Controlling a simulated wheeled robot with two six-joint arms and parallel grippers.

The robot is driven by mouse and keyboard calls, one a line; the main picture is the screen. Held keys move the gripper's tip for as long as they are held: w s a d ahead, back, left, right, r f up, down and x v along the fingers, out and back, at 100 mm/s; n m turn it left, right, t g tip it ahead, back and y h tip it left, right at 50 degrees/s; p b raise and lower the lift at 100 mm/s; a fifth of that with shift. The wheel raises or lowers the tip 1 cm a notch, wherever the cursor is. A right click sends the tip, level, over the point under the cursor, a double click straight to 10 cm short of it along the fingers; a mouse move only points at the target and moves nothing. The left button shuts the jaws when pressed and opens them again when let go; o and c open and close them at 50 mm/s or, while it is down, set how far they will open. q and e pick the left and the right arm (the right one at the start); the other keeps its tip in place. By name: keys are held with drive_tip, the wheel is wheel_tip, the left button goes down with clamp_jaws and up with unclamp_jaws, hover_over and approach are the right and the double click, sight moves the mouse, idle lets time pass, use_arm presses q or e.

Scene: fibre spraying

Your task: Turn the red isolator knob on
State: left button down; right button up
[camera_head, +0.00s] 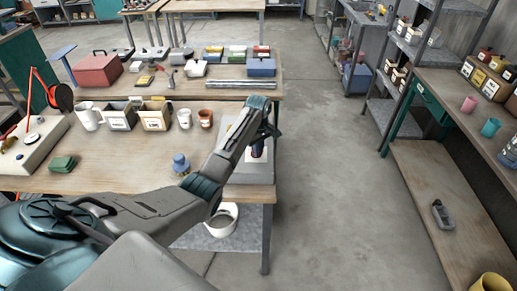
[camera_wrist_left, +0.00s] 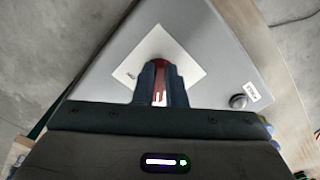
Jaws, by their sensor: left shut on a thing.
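My left gripper (camera_head: 258,152) reaches over the right end of the wooden bench, pointing down at a grey box (camera_head: 236,125). In the left wrist view the gripper (camera_wrist_left: 160,83) is shut on the red isolator knob (camera_wrist_left: 167,52), with the dark fingers on either side of it. The knob sits on a pale square plate (camera_wrist_left: 196,68) on the grey face of the box (camera_wrist_left: 105,88). A small dark round button (camera_wrist_left: 238,101) with a white label is on the same face. The fingers and arm hide most of the knob. My right gripper is in neither view.
A white bucket (camera_head: 221,220) is below. The floor (camera_head: 330,180) to the right is clear.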

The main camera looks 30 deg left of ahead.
use_arm(q)
drive_tip(key=shift+m, duration=0.3)
drive_tip(key=m, duration=0.3)
drive_tip(key=shift+s+a+m, duration=0.15)
drive_tip(key=shift+s+m, duration=0.05)
drive_tip(key=shift+m, duration=0.2)
drive_tip(key=m, duration=0.3)
drive_tip(key=shift+s+a+m, duration=0.15)
drive_tip(key=shift+m, duration=0.15)
drive_tip(key=m, duration=0.4)
drive_tip(key=shift+a+r, duration=0.1)
drive_tip(key=shift+a, duration=0.2)
drive_tip(key=shift+a+m, duration=0.2)
drive_tip(key=shift+m, duration=1.7)
drive_tip(key=c, duration=1.5)
unclamp_jaws()
